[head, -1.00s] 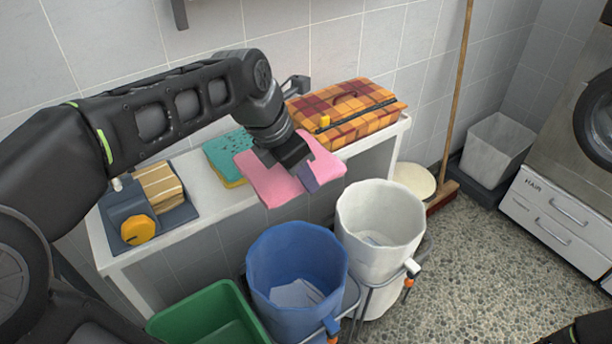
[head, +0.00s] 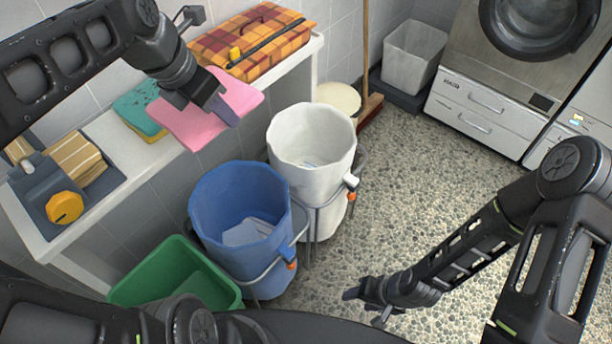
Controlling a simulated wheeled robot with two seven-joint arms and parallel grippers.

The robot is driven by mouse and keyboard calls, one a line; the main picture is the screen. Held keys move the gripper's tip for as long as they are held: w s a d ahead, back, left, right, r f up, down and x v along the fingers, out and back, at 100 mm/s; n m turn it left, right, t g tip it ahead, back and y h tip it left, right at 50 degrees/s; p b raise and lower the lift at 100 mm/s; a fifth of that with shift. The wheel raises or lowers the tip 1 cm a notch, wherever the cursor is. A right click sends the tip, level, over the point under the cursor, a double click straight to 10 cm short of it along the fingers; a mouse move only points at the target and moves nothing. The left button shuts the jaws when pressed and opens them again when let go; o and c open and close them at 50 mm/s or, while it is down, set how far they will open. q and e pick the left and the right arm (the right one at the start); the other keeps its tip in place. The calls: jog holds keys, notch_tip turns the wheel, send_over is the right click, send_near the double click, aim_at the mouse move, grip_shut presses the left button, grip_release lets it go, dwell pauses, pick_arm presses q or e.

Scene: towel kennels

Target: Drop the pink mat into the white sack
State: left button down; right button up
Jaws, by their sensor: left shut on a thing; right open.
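The pink mat (head: 240,98) is in my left gripper (head: 222,112), which is shut on its middle. The mat spreads out on both sides of the fingers, above the front edge of the white shelf. The white sack (head: 311,138) stands open in a wire stand on the floor, to the right of and below the mat. A pale flat thing shows in its bottom. My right gripper (head: 366,296) is open and empty, low over the speckled floor at the front, apart from the sack.
A blue sack (head: 240,200) stands left of the white one, with a green bin (head: 175,275) beside it. The white shelf (head: 125,160) holds a plaid box (head: 255,40), a teal and yellow stack (head: 138,110) and a grey tray. A broom leans behind. Floor at right is clear.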

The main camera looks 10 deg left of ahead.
pick_arm(q)
jog(key=shift+f, duration=0.1)
jog(key=w+d+f+m+g, duration=0.2)
jog(key=f+m+g, duration=0.1)
jog(key=f+m, duration=0.5)
jog(key=w+d+f+m+g+h, duration=0.1)
jog(key=w+d+f+m+g, duration=0.2)
jog(key=f+m, duration=0.6)
jog(key=m, duration=0.3)
jog(key=shift+d+f+g, duration=0.15)
jog(key=shift+d+g, duration=0.1)
jog(key=shift+g, duration=0.05)
pick_arm(e)
jog(key=shift+c, duration=0.3)
